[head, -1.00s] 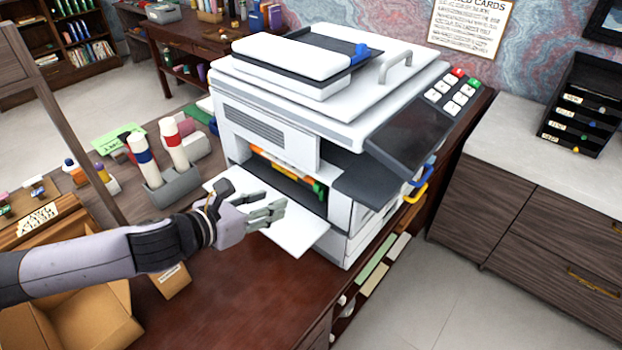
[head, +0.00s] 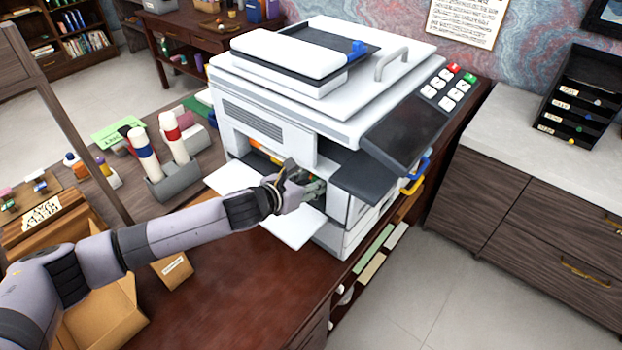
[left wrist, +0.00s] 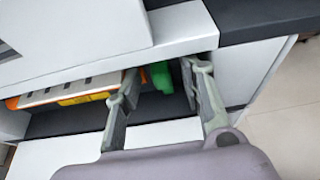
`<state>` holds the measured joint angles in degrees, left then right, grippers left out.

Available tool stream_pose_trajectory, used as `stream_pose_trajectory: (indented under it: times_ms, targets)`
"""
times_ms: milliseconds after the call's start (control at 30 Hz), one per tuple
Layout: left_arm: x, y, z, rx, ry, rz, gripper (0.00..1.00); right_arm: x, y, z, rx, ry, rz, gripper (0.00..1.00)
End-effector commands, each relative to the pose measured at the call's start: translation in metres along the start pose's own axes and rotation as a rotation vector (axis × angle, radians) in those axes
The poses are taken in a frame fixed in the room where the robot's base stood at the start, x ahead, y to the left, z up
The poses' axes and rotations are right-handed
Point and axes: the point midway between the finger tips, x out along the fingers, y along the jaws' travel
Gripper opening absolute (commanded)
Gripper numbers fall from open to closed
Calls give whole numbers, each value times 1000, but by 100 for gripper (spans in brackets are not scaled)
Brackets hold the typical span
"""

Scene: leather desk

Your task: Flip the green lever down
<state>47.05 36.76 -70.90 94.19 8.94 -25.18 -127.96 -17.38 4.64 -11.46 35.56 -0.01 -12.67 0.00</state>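The white copier (head: 270,135) stands on the dark red desk with its front opening exposed and a white flap (head: 290,226) folded down. My left gripper (head: 310,188) reaches into the right part of the opening; in the left wrist view its two fingers (left wrist: 160,100) are spread apart with nothing held. The green lever (left wrist: 161,76) shows between the fingers, a little beyond them and nearer the left finger; part of it is hidden by the copier's edge. In the head view my gripper mostly covers it. My right gripper is not in view.
Inside the opening is an orange and yellow part (left wrist: 75,95) left of the lever. The copier's upper edge (left wrist: 190,30) lies close over my fingers. Red- and blue-banded bottles (head: 143,150) stand left of the copier; an open cardboard box (head: 100,315) sits at front left.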

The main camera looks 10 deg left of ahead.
Motion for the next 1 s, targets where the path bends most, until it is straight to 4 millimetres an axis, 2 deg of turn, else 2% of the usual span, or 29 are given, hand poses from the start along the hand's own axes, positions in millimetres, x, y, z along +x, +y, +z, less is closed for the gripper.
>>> stream_pose_trajectory:
  times_ms: [233,767,1000]
  targets:
    - [0,0,0,0,0,0,36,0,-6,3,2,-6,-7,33]
    - [0,0,0,-1,0,0,1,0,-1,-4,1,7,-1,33]
    - [0,0,0,-1,0,0,0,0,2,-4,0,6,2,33]
